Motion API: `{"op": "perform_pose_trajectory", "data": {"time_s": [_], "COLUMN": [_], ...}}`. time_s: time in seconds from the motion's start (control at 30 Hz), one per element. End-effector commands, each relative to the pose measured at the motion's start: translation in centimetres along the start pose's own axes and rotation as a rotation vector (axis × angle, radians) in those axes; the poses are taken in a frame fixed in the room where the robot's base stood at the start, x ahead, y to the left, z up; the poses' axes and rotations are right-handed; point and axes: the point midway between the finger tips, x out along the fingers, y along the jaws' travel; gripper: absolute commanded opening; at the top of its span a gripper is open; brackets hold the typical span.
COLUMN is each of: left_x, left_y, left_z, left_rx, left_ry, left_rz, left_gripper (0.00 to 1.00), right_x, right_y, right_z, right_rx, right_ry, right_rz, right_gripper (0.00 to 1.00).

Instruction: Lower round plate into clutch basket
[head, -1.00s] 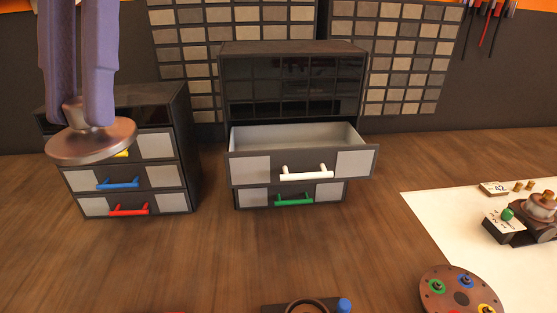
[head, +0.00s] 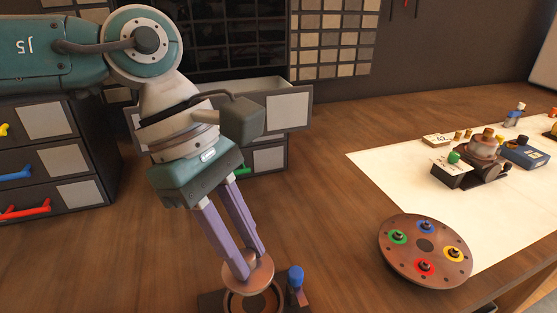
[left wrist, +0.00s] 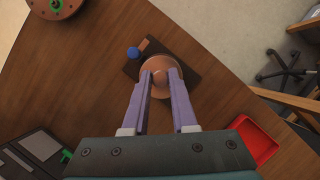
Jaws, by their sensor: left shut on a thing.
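The copper-brown round plate (head: 262,274) has a small central knob, held between the purple fingers of my left gripper (head: 243,275). It also shows in the left wrist view (left wrist: 160,90) between the fingertips (left wrist: 160,76). My left gripper is shut on it and points down. The clutch basket (head: 232,301) is a dark ring on a dark base, near the bottom edge of the head view. The plate is over the basket and covers its far part; I cannot tell whether they touch. A blue knob (head: 295,274) stands beside the basket. My right gripper is not in view.
A round brown disc (head: 425,248) with coloured posts lies to the right, partly on a white sheet (head: 385,175) bearing small parts. Drawer cabinets (head: 60,150) stand behind, one drawer (head: 285,105) open. A red tray (left wrist: 257,140) shows in the wrist view.

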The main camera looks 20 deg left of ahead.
Motion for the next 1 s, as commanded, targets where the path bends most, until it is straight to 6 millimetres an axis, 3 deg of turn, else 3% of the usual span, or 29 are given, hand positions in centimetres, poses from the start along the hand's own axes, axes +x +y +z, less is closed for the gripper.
{"op": "perform_pose_trajectory", "data": {"time_s": [0.7,1.0], "left_x": [5.0,5.4], "left_y": [0.0,0.0], "left_z": [-2.1,-2.3], "left_rx": [-0.029,-0.028], "left_ry": [0.001,0.001], "left_rz": [0.013,0.013], "left_gripper": [0.00,0.00], "right_x": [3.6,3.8], "right_y": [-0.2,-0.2], "right_z": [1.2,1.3], "right_rx": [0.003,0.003], "right_ry": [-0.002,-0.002], "right_rz": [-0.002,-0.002], "right_gripper": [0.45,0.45]}}
